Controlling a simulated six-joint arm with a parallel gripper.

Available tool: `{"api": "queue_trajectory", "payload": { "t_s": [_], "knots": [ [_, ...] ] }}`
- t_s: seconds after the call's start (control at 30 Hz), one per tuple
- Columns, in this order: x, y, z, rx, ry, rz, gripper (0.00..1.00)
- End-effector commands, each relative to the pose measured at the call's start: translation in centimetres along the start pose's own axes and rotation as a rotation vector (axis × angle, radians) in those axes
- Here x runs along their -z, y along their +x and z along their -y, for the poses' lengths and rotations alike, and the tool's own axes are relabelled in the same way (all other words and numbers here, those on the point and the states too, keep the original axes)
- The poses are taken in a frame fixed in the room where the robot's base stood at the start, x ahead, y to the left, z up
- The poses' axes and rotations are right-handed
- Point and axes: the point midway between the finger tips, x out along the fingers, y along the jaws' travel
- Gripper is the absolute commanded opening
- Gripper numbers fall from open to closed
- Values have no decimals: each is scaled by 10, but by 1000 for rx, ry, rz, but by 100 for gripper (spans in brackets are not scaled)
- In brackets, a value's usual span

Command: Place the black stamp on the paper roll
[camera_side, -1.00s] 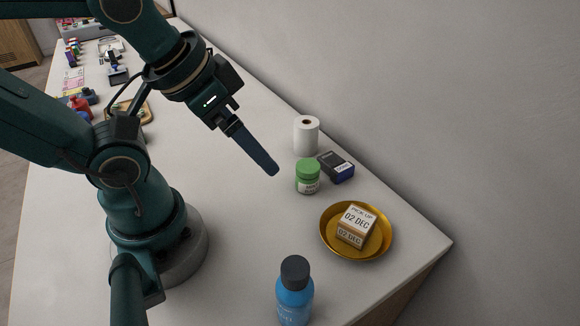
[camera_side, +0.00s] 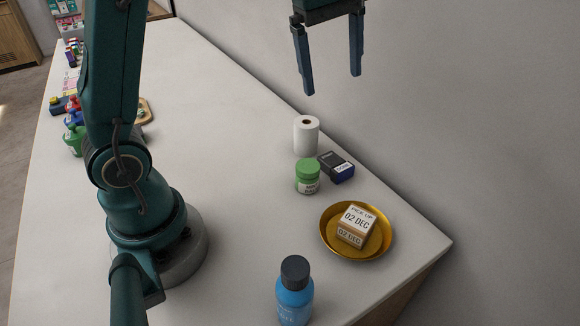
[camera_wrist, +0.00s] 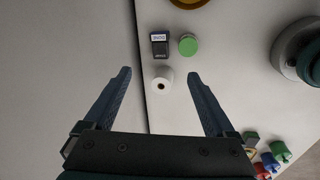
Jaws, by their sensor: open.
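The black stamp (camera_side: 336,166) with a blue-and-white labelled end lies on the counter, just right of the green-lidded jar. It also shows in the wrist view (camera_wrist: 160,48), above the paper roll. The white paper roll (camera_side: 306,138) stands upright on the counter near the wall edge, and in the wrist view (camera_wrist: 163,80) it sits between my fingers' directions. My gripper (camera_side: 333,84) is open and empty, high above and behind the roll in the side view. Its two fingers (camera_wrist: 159,75) are spread wide in the wrist view.
A green-lidded jar (camera_side: 307,178) stands close beside the stamp. A gold bowl (camera_side: 327,240) holding a date block (camera_side: 355,226) is nearer the front, with a blue bottle (camera_side: 294,296). Colored bottles (camera_side: 73,138) stand at left. The wall is close behind the roll.

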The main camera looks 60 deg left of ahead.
Motion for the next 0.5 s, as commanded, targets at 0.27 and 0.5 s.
{"api": "queue_trajectory", "payload": {
  "t_s": [0.27,0.5],
  "knots": [
    [22,65,-29,132,-157,16,90],
    [26,99,-25,206,-170,28,90]
  ]
}}
